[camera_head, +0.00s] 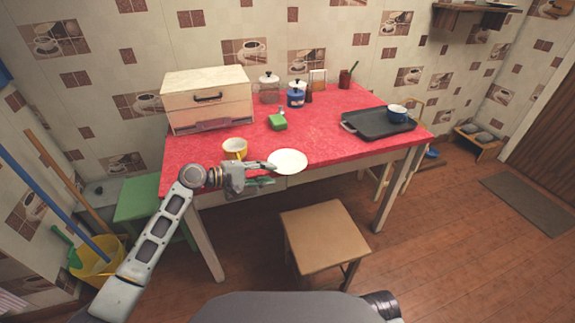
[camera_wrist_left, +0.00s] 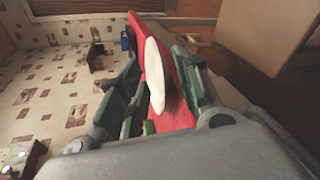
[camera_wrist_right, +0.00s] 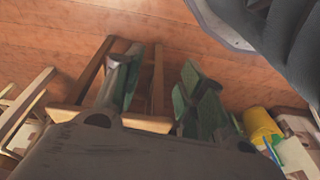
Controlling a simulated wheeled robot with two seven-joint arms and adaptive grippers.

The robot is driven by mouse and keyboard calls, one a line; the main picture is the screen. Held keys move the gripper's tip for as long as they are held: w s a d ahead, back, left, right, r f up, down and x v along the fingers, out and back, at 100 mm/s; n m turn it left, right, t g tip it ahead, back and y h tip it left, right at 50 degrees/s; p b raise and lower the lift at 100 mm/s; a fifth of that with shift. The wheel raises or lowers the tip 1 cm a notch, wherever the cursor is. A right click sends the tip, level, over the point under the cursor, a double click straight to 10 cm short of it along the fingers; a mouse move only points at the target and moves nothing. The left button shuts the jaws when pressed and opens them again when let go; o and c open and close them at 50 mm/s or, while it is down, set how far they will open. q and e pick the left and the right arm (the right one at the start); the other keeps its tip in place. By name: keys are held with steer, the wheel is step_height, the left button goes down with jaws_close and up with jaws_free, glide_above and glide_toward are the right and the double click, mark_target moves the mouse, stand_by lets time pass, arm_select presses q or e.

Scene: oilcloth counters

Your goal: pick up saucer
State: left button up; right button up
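The white saucer (camera_head: 287,160) lies on the red tabletop at its front edge, in the middle of the head view. My left gripper (camera_head: 270,174) is at the saucer's left side, at the table edge. In the left wrist view the saucer (camera_wrist_left: 156,76) shows between the two spread green-padded fingers, with gaps visible, so the left gripper (camera_wrist_left: 158,70) is open. Whether a finger touches the saucer I cannot tell. My right gripper (camera_wrist_right: 162,62) shows only in its own wrist view, open and empty, above the wooden floor.
A yellow mug (camera_head: 235,148) stands just left of the saucer, close to my left gripper. A stool (camera_head: 325,231) stands in front.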

mark_target(279, 172)
arm_select(q)
steer(key=shift+w+d+f, duration=0.1)
stand_by(0.3)
steer(key=shift+w+d+f+b, duration=0.25)
steer(key=shift+w+d+b, duration=0.05)
steer(key=shift+d, duration=0.1)
steer(key=b+x, duration=0.1)
steer(key=x, duration=0.2)
steer(key=shift+w+d+f, duration=0.2)
steer(key=shift+w+f, duration=0.05)
steer(key=shift+w, duration=0.1)
arm_select(e)
steer(key=r, duration=0.2)
steer(key=shift+w+a+r+t, duration=0.2)
steer(key=shift+w+r+t, duration=0.05)
steer(key=shift+r+t, duration=0.05)
steer(key=shift+s+f, duration=0.15)
steer(key=shift+s, duration=0.05)
arm_select(q)
jaws_close()
arm_select(e)
steer(key=shift+w, duration=0.45)
